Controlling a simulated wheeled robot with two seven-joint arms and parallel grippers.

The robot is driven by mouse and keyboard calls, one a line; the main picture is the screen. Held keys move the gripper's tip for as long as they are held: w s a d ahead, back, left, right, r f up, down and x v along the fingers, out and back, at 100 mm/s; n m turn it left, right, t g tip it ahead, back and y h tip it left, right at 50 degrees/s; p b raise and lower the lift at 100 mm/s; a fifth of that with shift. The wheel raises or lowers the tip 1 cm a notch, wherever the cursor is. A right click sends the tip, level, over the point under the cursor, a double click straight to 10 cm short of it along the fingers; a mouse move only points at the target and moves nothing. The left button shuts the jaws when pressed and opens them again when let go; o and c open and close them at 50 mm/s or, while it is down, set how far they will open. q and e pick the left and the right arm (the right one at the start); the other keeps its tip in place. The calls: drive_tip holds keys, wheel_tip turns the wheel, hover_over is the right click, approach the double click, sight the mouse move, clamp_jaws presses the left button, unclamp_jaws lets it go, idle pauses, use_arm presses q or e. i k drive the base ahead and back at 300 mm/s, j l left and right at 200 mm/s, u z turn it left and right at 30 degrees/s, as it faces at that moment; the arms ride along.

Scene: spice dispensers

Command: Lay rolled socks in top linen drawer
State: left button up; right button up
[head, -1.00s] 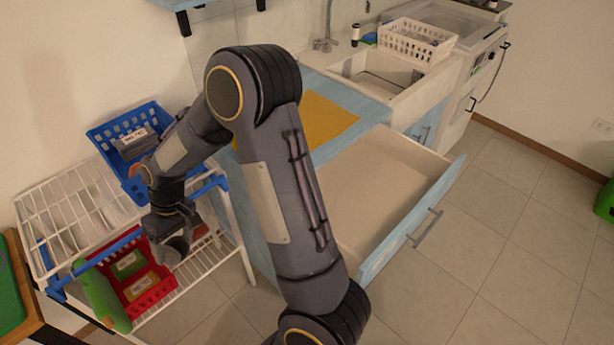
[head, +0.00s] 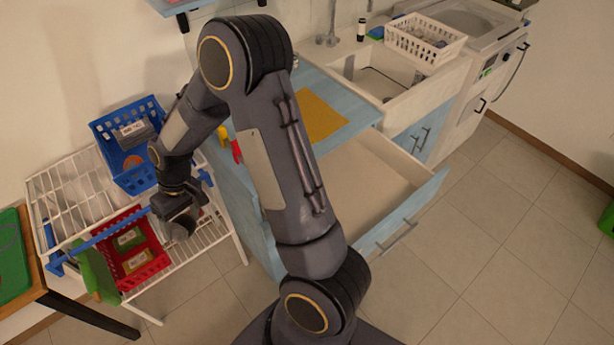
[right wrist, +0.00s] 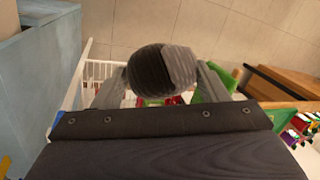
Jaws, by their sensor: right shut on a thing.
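My right gripper (head: 180,212) is low over the white wire rack at the left, beside the red basket. It is shut on a dark grey ribbed sock roll (right wrist: 160,70), which shows clearly between the two fingers in the right wrist view. In the head view the sock roll (head: 182,228) shows partly below the fingers. The top linen drawer (head: 362,190) is pulled open under the blue counter, and the part of its pale inside that I see is empty. My arm hides its left part. My left gripper is not in view.
A red basket (head: 150,268) with labelled packets and a blue basket (head: 108,150) with grey items stand on the wire rack (head: 50,190). A yellow mat (head: 318,118) lies on the counter. A white basket (head: 425,40) stands by the sink.

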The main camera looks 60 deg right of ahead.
sight(382, 185)
drive_tip(key=k+l+u, duration=0.35)
drive_tip(key=k+l, duration=0.15)
drive_tip(key=l, duration=0.65)
drive_tip(key=k+l+u, duration=0.35)
drive_tip(key=k+l, duration=0.3)
drive_tip(key=l, duration=0.35)
drive_tip(key=k+l+u, duration=0.3)
drive_tip(key=k+l, duration=0.45)
